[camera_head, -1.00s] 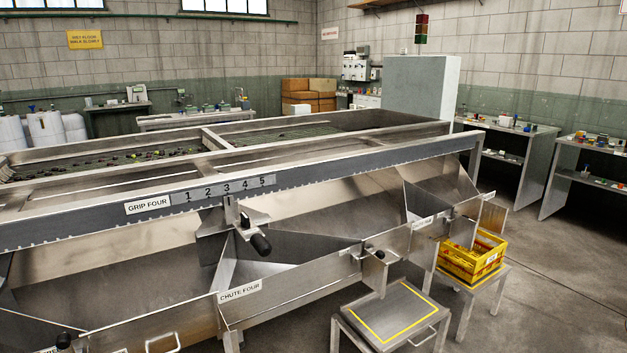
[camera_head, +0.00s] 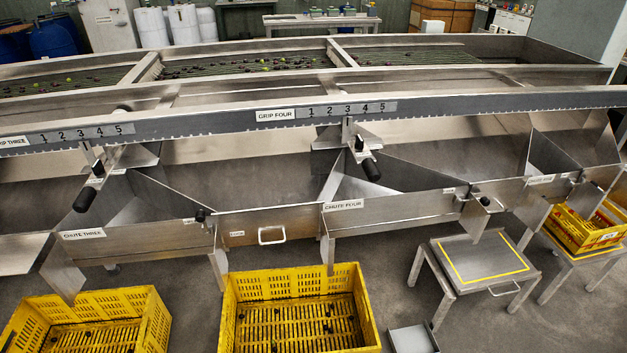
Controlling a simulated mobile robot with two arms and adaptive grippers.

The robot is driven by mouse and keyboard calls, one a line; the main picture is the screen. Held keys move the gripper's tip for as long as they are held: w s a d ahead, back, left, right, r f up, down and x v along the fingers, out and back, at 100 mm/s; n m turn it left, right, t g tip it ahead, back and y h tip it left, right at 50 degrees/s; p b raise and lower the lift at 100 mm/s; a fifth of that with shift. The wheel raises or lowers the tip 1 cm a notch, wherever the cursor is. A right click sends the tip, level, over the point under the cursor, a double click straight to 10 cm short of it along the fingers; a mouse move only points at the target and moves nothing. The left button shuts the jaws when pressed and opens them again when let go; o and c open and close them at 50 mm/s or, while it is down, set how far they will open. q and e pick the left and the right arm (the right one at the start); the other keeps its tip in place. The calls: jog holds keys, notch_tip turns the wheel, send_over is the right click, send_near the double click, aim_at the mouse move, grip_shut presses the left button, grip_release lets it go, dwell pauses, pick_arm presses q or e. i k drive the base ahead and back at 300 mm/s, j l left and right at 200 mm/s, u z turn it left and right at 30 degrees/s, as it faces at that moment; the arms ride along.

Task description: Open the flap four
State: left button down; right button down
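The long steel sizer fills the middle of the view. The panel labelled CHUTE FOUR (camera_head: 390,215) is on its front, right of centre. At its right end is a small steel plate with a dark knob (camera_head: 484,201), beside a small label too small to read. I cannot tell for sure which part is flap four. The GRIP FOUR rail (camera_head: 275,114) with its 1 to 5 scale is above. A black-handled lever (camera_head: 370,168) hangs under the scale. Neither of my grippers is in view.
Two yellow crates (camera_head: 300,270) (camera_head: 85,300) stand at the front, centre and left. A low steel stand (camera_head: 480,262) with a yellow outline is below chute four. Another yellow crate (camera_head: 590,228) sits on a stand at the right.

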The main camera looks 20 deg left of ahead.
aim_at(272, 226)
jog(key=l+u, duration=0.15)
jog(key=u, duration=1.15)
